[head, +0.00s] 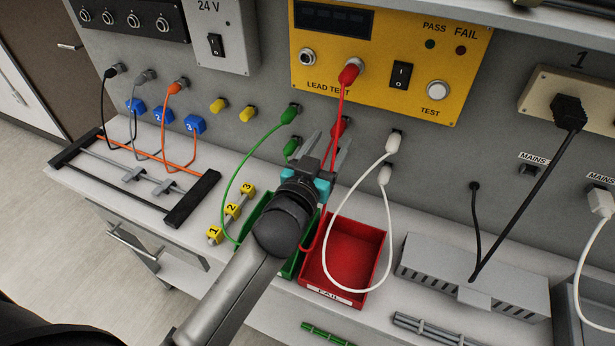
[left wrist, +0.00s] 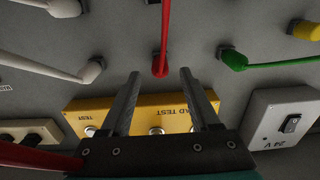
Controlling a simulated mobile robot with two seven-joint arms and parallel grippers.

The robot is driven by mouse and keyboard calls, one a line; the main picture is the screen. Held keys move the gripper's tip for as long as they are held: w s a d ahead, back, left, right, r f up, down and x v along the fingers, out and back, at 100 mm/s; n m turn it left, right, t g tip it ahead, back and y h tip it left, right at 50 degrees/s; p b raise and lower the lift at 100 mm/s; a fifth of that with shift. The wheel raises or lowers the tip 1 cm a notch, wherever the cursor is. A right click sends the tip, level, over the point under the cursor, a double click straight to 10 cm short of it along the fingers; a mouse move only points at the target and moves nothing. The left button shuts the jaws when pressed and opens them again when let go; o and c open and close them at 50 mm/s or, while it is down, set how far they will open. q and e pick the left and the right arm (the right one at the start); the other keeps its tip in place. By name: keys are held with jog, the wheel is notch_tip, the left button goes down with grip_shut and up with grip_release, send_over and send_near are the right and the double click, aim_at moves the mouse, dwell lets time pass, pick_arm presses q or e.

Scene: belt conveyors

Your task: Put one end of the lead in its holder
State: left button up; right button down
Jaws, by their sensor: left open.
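The red lead has one red plug (head: 350,73) in the LEAD TEST socket of the yellow tester (head: 470,60). Its other red plug (head: 339,126) is at the grey wall below, partly behind my left gripper (head: 328,142). That wall plug also shows in the left wrist view (left wrist: 160,66), just beyond and between the fingertips. My left gripper is open, and I see nothing held in it. The red cord hangs past the gripper and loops down by the bins. A thick red piece crosses the lower left of the wrist view. My right gripper is not in view.
A green lead (head: 230,180) and a white lead (head: 330,225) hang from wall holders on either side. A red FAIL bin (head: 375,270) and a green bin (head: 255,212) stand below. A grey slotted box (head: 480,285) stands at right.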

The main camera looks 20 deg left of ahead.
pick_arm(q)
jog(key=s, duration=1.1)
jog(key=shift+s+a+b, duration=0.2)
jog(key=shift+s+b, duration=0.05)
jog(key=shift+b, duration=0.1)
jog(key=shift+s, duration=0.1)
